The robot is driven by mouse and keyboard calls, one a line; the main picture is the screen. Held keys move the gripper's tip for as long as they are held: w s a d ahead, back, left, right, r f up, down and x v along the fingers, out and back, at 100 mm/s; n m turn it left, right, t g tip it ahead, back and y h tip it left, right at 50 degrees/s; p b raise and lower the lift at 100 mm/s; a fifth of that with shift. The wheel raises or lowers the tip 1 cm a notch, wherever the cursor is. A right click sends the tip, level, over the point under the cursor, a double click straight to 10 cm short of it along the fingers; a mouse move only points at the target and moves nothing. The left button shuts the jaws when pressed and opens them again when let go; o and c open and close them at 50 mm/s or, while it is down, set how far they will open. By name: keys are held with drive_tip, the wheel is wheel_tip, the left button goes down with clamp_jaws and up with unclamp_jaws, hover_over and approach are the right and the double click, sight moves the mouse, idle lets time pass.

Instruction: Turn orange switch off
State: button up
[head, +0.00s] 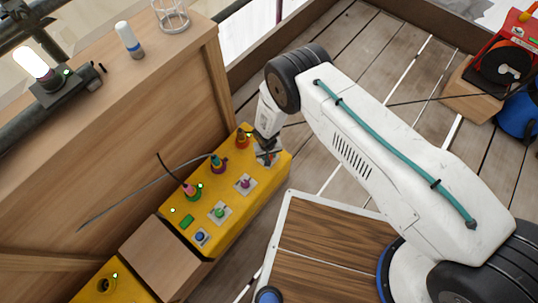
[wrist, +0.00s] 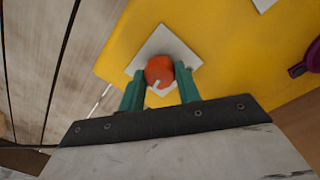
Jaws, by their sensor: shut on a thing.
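The orange switch (wrist: 159,70) is a round knob with a pale pointer line, on a white square plate (wrist: 163,44) on the yellow panel (wrist: 215,40). In the wrist view its pointer line runs toward the lower part of the picture. My gripper (wrist: 160,80) has its two green fingers on either side of the knob, shut on it. In the head view my gripper (head: 265,150) is over the far right end of the yellow panel (head: 240,215) and hides most of the orange switch there.
The panel also carries a magenta switch (head: 245,182), a green switch (head: 219,212) and a blue switch (head: 201,236). A wooden cabinet (head: 120,130) stands close on the left.

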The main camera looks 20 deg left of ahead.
drive_tip(key=n, duration=1.1)
drive_tip(key=shift+s+n+y, duration=0.1)
drive_tip(key=shift+n+y, duration=0.2)
drive_tip(key=shift+n, duration=1.7)
drive_tip(key=o, duration=1)
drive_tip(key=shift+s, duration=0.1)
drive_tip(key=shift+r, duration=0.1)
